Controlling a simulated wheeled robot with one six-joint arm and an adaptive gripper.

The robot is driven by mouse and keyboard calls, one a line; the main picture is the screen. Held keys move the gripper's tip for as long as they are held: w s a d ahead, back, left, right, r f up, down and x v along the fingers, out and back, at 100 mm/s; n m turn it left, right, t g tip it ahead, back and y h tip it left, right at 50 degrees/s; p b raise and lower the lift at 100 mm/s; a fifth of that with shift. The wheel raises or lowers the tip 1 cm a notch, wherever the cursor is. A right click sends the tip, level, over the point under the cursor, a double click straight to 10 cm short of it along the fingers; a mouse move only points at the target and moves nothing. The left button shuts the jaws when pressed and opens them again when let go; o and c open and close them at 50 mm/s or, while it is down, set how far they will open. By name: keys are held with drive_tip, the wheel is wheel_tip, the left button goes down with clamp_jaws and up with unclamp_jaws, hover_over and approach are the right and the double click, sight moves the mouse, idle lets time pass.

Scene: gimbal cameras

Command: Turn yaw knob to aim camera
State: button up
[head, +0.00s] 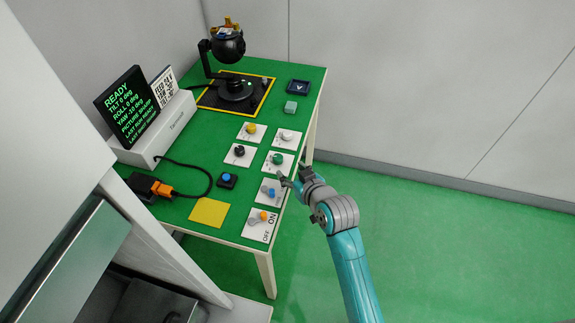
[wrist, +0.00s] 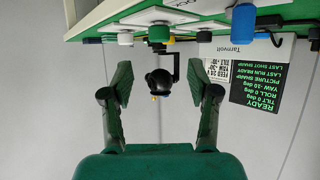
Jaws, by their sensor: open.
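The gimbal camera (head: 229,45) is a black ball on a bracket and round base at the table's far end. It also shows upside down in the wrist view (wrist: 159,82), between my fingers. My gripper (head: 292,176) is open and empty at the right table edge, near the green and blue knobs. The display (head: 134,105) reads READY, yaw -10 deg.
An orange ON/OFF switch (head: 262,217) sits at the near right corner. Floor right of the table is clear.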

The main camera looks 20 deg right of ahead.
sight(278, 157)
drive_tip(key=w+g, duration=0.1)
drive_tip(key=w+n+g, duration=0.1)
drive_tip(key=w+g, duration=0.1)
drive_tip(key=w+r+n+g, duration=0.1)
drive_tip(key=w, duration=0.1)
drive_tip(key=shift+w+d+y, duration=0.1)
drive_tip(key=shift+w+y, duration=0.1)
drive_tip(key=shift+y, duration=0.1)
wheel_tip(278, 157, up, 6)
drive_tip(key=d+n+g, duration=0.1)
drive_tip(key=n+g, duration=0.1)
drive_tip(key=g, duration=0.3)
drive_tip(key=x, duration=1.1)
drive_tip(key=shift+w+f, duration=0.1)
drive_tip(key=shift+w, duration=0.2)
clamp_jaws()
